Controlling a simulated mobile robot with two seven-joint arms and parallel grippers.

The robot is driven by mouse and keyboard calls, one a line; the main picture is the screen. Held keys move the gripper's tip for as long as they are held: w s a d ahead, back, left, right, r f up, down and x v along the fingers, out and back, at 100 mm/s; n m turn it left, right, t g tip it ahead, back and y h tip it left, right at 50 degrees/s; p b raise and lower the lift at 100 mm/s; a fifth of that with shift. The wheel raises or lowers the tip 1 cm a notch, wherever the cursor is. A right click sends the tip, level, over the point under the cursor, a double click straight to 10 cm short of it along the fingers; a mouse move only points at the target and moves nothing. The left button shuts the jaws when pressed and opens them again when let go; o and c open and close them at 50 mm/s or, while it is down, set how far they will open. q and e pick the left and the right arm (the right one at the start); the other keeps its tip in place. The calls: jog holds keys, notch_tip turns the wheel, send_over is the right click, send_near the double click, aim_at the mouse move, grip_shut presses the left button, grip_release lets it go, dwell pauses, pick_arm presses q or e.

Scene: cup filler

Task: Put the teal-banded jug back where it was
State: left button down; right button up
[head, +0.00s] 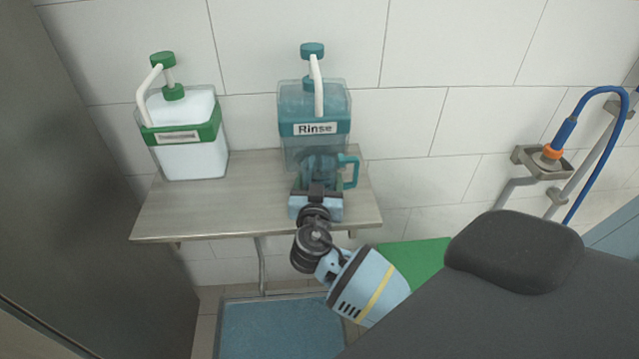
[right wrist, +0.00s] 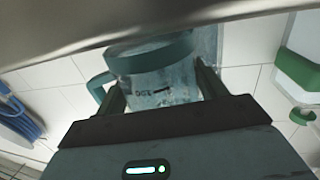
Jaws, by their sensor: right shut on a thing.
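The teal-banded jug (head: 322,172) is a small clear vessel with a teal handle on its right in the head view. It is at the shelf (head: 190,212), in front of the teal Rinse dispenser (head: 303,98). My right gripper (head: 318,190) is shut on the jug from the front. In the right wrist view the jug (right wrist: 150,85) sits between the two fingers of my right gripper (right wrist: 160,92), with its teal band and handle showing. I cannot tell whether its base touches the shelf. My left gripper is not in view.
A green-banded pump dispenser (head: 185,135) stands on the left of the shelf. Bare shelf lies between the two dispensers. A blue hose (head: 590,150) hangs on the wall at the right. A blue basin (head: 270,325) is below the shelf.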

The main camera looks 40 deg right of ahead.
jog(key=shift+f, duration=0.45)
jog(key=shift+f, duration=0.25)
jog(key=o, duration=1.1)
jog(key=shift+r, duration=0.1)
jog(key=shift+c, duration=0.2)
